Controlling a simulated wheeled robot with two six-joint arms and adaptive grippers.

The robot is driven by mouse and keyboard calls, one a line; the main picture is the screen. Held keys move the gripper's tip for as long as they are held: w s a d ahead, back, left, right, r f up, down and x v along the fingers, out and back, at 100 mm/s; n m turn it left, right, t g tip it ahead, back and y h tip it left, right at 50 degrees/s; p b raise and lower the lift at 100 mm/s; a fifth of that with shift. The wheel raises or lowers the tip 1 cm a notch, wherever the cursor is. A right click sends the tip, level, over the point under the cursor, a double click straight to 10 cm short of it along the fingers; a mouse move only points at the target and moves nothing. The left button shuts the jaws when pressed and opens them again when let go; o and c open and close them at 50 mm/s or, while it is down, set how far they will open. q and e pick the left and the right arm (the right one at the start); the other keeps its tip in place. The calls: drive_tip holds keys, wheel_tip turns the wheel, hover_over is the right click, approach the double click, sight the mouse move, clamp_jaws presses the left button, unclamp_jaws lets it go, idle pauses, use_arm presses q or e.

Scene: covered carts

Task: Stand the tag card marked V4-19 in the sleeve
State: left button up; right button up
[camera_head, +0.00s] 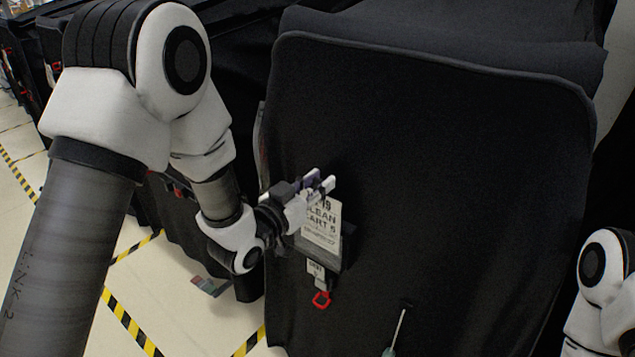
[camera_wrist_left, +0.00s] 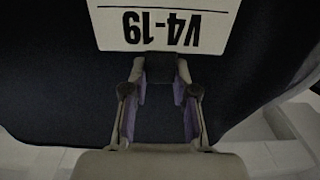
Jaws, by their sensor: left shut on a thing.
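The white tag card (camera_head: 321,227) is upright and slightly tilted at the front of the black cart cover. Its V4-19 marking shows upside down in the left wrist view (camera_wrist_left: 168,24). My left gripper (camera_head: 318,188) is at the card's top edge. In the left wrist view its purple-lined fingers (camera_wrist_left: 165,100) are shut on a dark tab at that edge. The dark grey sleeve (camera_head: 346,247) is on the cover, behind and below the card. I cannot tell whether the card's lower edge is inside the sleeve or in front of it. My right gripper is out of view.
A small white tag (camera_head: 316,272) with a red clip (camera_head: 321,299) hangs below the sleeve. A thin pale rod (camera_head: 398,330) with a teal end is lower right of it. More covered carts (camera_head: 240,45) stand behind at left. Yellow-black tape (camera_head: 128,320) marks the floor.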

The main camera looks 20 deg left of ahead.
use_arm(q)
drive_tip(key=shift+f, duration=0.1)
wheel_tip(320, 180, down, 2)
drive_tip(key=shift+b, duration=1)
drive_tip(key=o, duration=1.1)
drive_tip(key=v, duration=0.7)
drive_tip(key=shift+s, duration=0.25)
